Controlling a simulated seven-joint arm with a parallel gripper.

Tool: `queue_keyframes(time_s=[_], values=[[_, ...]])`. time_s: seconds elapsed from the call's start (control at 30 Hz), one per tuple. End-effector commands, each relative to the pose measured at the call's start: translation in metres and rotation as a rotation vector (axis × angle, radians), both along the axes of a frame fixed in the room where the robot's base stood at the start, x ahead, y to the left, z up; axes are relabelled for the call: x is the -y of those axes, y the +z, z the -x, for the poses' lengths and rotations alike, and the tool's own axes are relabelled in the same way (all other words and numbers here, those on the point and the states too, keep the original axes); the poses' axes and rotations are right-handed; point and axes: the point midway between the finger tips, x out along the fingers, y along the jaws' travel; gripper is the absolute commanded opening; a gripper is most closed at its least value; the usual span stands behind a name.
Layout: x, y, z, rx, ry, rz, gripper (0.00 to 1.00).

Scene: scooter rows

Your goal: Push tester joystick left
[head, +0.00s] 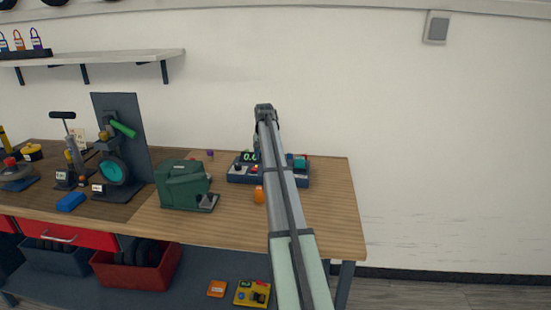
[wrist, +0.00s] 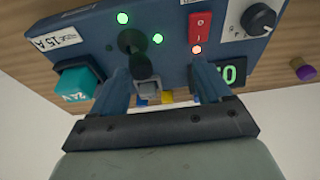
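The tester (head: 236,174) is a blue box on the bench, partly hidden behind my arm in the head view. In the wrist view its panel (wrist: 170,28) fills the top. The black joystick (wrist: 139,62) stands on the panel with green lights around it. My gripper (wrist: 161,72) is open at the panel, with one finger on each side of the joystick's knob. The knob is nearer the left finger; I cannot tell whether they touch.
On the panel are a red rocker switch (wrist: 200,30), a black dial (wrist: 258,18), a green display (wrist: 234,78) and a teal button (wrist: 76,82). A green case (head: 182,184) and an orange object (head: 258,195) stand nearby. The bench's right end (head: 335,200) is clear.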

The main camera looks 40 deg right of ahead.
Motion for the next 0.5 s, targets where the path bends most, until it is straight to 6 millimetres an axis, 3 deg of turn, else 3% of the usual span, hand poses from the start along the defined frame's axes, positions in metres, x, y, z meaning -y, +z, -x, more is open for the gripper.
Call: queue_keyframes(time_s=[0.5], values=[[0.015, 0.0, 0.015, 0.0, 0.0, 0.0, 0.77]])
